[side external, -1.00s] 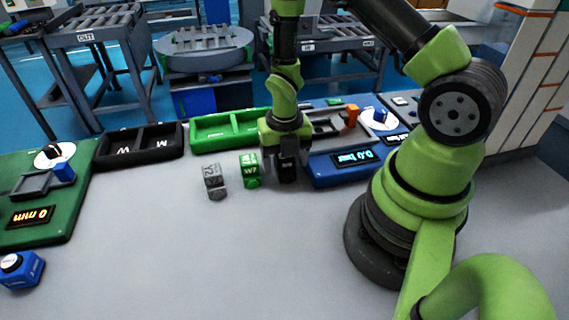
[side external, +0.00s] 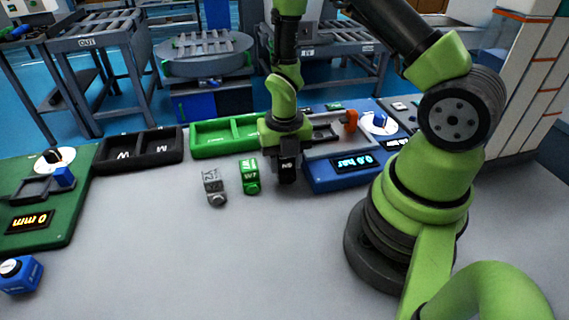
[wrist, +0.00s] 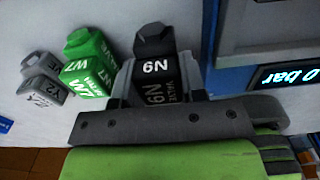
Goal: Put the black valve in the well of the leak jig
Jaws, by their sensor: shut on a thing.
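The black valve (side external: 287,171), marked N9, is upright between the fingers of my gripper (side external: 287,152). In the wrist view the black valve (wrist: 155,66) shows its cap and white lettering, and my gripper (wrist: 157,88) is shut on its sides. The leak jig (side external: 331,181) is the blue unit just right of the valve, with a lit bar display. Its grey well part (side external: 325,132) lies behind and right of my gripper, partly hidden by it. An orange-tipped lever (side external: 351,120) stands at the jig. The jig's display (wrist: 290,75) also shows in the wrist view.
Green (side external: 207,151) and black (side external: 112,163) trays lie behind. A green jig (side external: 70,215) is at far left.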

